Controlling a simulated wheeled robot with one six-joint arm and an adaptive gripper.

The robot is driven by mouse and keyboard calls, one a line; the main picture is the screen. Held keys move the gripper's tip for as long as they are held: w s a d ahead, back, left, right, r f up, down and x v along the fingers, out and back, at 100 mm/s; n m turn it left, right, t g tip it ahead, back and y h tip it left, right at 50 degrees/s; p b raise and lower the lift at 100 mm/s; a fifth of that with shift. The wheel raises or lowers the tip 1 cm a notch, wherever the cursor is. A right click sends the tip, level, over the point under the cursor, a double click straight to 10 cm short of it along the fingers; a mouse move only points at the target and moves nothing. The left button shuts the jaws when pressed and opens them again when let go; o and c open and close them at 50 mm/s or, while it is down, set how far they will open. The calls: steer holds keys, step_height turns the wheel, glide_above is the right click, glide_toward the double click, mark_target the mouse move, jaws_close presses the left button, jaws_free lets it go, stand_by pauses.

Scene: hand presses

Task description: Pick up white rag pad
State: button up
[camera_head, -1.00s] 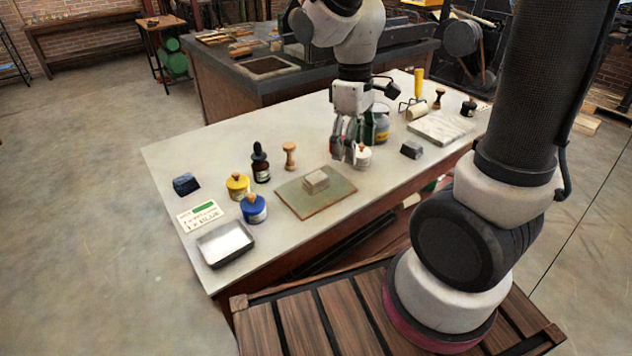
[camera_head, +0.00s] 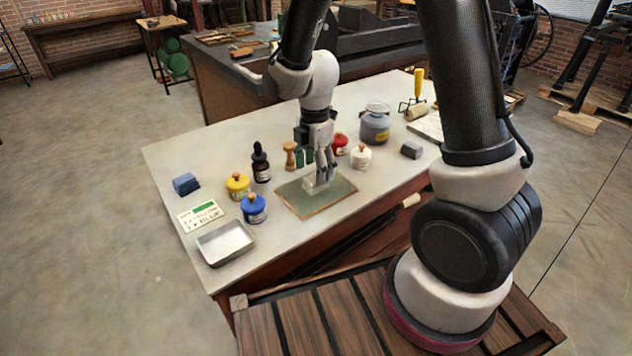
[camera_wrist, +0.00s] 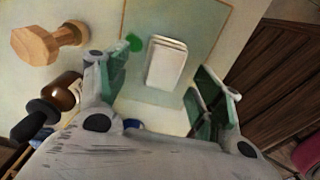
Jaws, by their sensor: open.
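The white rag pad (camera_wrist: 166,62) is a small pale block with rounded edges. It lies on the green mat (camera_wrist: 206,20), which also shows in the head view (camera_head: 292,200). In the head view the pad (camera_head: 310,187) is partly hidden by my gripper (camera_head: 322,174), which hangs pointing down over the mat. In the wrist view my gripper (camera_wrist: 160,85) has its green-padded fingers spread wide to the left and right of the pad. The pad shows mostly ahead of the fingers, and nothing is held. I cannot tell the exact height of the fingertips above the mat.
A wooden-handled stamp (camera_head: 290,156) and a dark dropper bottle (camera_head: 260,163) stand left of the mat. White (camera_head: 361,157) and red (camera_head: 340,143) jars stand behind right. A metal tray (camera_head: 226,243) lies at front left.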

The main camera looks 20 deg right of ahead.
step_height(320, 180, down, 4)
steer(key=shift+s+d+r, duration=0.1)
steer(key=shift+d+r, duration=0.05)
steer(key=shift+r, duration=0.05)
steer(key=shift+c, duration=0.5)
steer(key=c, duration=1)
steer(key=shift+c, duration=0.2)
step_height(320, 180, up, 10)
steer(key=shift+r, duration=0.1)
